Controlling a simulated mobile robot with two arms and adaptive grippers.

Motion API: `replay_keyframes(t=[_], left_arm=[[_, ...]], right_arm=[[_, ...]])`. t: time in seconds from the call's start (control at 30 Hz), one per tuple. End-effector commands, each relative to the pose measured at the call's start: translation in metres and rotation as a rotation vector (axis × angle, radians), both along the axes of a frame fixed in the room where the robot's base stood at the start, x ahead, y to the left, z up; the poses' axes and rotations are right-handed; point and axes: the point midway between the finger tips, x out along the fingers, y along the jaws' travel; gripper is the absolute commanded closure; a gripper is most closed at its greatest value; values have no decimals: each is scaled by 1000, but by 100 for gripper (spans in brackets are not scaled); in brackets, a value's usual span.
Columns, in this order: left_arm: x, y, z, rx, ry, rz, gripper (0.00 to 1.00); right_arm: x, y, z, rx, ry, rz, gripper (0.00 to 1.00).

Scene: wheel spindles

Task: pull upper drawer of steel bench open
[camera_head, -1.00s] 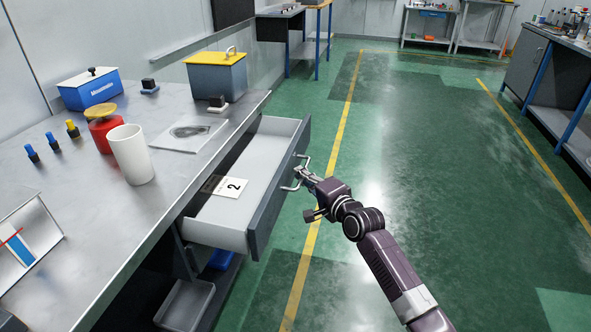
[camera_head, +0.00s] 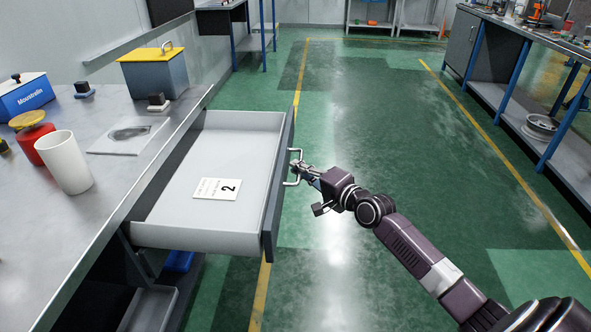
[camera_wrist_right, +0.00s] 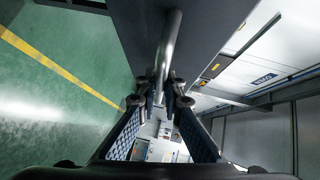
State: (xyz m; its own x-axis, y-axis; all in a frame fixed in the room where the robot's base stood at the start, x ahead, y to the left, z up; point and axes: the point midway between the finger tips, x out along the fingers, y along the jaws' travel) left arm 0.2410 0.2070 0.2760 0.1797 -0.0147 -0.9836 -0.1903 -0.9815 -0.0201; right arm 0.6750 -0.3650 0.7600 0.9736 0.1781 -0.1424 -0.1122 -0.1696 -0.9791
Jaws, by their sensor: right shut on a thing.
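The upper drawer (camera_head: 205,165) of the steel bench (camera_head: 95,215) is pulled far out, and its grey inside shows. A white card marked 2 (camera_head: 217,189) lies in it. The drawer's front panel (camera_head: 277,190) carries a metal bar handle (camera_head: 293,181). My right gripper (camera_head: 301,172) is at this handle, shut on it. In the right wrist view the handle bar (camera_wrist_right: 172,45) runs down between the fingertips of my right gripper (camera_wrist_right: 160,98). My left gripper is not in view.
On the bench top stand a white cup (camera_head: 65,163), a red container with a yellow lid (camera_head: 32,140), a blue box (camera_head: 24,97) and a grey box with a yellow lid (camera_head: 154,74). Green floor (camera_head: 370,120) is clear right of the drawer. Another bench (camera_head: 510,100) stands at right.

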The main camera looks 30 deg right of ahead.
Motion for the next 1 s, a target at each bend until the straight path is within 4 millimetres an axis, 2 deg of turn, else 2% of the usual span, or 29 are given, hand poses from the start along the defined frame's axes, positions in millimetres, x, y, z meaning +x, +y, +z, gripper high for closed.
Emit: replay_keyframes(t=[0.17,0.2,0.37,0.73,0.87,1.0], left_arm=[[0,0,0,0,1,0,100],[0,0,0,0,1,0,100],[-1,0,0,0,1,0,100],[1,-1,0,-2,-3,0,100],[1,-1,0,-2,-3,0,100],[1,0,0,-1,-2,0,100]], right_arm=[[0,1,-2,1,3,1,100],[0,1,-2,0,3,0,92],[0,1,-1,1,2,1,75],[-4,-1,-1,1,2,0,75],[-18,-3,0,0,3,-1,75],[-42,-8,3,0,5,0,75]])
